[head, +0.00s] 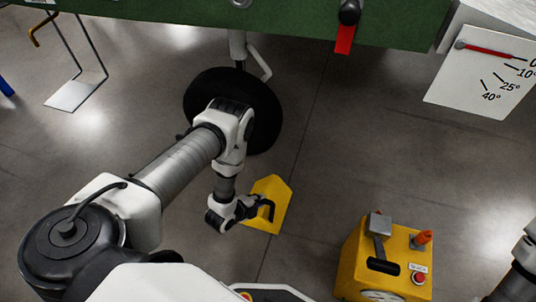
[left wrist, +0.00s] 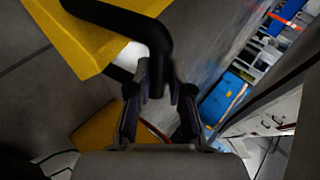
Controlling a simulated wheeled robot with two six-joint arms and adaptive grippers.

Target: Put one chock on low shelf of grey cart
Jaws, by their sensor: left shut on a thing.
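A yellow chock (head: 276,190) with a black handle (head: 266,209) is below the black wheel in the head view. My left gripper (head: 250,208) is at the handle and shut on it. In the left wrist view the chock (left wrist: 75,32) fills the upper left, and its handle (left wrist: 153,40) curves down between the fingers of my left gripper (left wrist: 160,95). Whether the chock touches the floor is hard to tell. I cannot make out the grey cart in either view. My right gripper is not in view.
A black wheel (head: 264,112) stands under a green body (head: 200,14) at the top. A yellow box (head: 352,262) with controls stands at the lower right. A white angle plate (head: 478,75) hangs at upper right. Another yellow thing (left wrist: 105,128) shows in the wrist view. Floor between is clear.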

